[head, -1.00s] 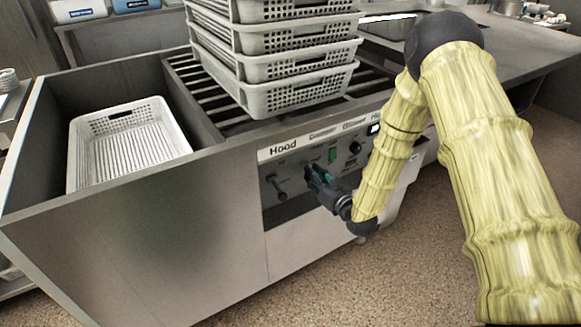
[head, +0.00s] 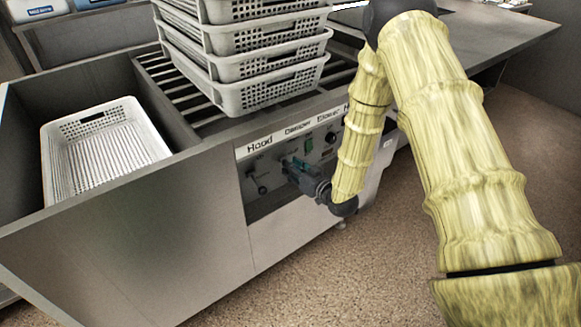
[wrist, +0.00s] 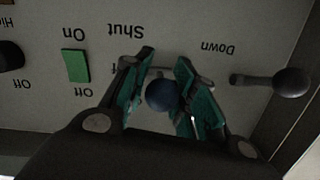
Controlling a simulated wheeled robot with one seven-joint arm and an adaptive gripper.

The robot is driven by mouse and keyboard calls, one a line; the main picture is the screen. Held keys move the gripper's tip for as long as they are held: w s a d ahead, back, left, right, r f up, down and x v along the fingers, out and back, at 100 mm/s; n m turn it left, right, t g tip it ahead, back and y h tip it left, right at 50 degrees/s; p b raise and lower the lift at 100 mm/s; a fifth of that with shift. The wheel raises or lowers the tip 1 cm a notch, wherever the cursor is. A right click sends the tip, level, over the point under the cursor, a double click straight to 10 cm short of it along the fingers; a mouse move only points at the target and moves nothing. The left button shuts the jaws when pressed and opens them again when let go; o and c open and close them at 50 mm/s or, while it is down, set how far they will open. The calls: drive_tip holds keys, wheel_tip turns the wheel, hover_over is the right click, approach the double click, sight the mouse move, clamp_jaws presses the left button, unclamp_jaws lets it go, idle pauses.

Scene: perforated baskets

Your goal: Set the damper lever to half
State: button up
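The damper lever shows in the wrist view as a dark round knob (wrist: 162,95), between the teal pads of my gripper (wrist: 164,88). The right pad touches or nearly touches the knob, and the left pad lies close beside it; the fingers look closed in on it. The wrist picture is upside down; a "Shut" label stands near the lever, and its other marks are hidden. The lever's exact angle cannot be read. In the head view my gripper (head: 298,170) is at the panel under the "Damper" label and hides the lever.
The hood lever (wrist: 290,82) sits close beside, by a "Down" label. A green switch (wrist: 76,66) and a dark knob (wrist: 10,56) lie on the other side. Stacked perforated baskets (head: 245,95) stand above the panel; another basket (head: 100,150) sits in the left basin.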

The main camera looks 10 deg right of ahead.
drive_tip(key=shift+d+r, duration=0.1)
drive_tip(key=shift+d, duration=0.05)
drive_tip(key=shift+w+a, duration=0.1)
drive_tip(key=shift+a, duration=0.15)
drive_tip(key=v, duration=1.2)
drive_tip(key=s+a+f+m+g+h, duration=0.2)
drive_tip(key=s+f+g+h, duration=0.5)
drive_tip(key=s+f, duration=1.45)
drive_tip(key=s+f+g, duration=0.2)
drive_tip(key=s+g, duration=0.2)
drive_tip(key=s, duration=0.5)
drive_tip(key=s+f+g, duration=0.2)
drive_tip(key=s+g, duration=0.2)
drive_tip(key=s, duration=0.4)
drive_tip(key=shift+m, duration=0.4)
wheel_tip(320, 180, up, 17)
drive_tip(key=p, duration=1.7)
drive_tip(key=shift+d, duration=0.1)
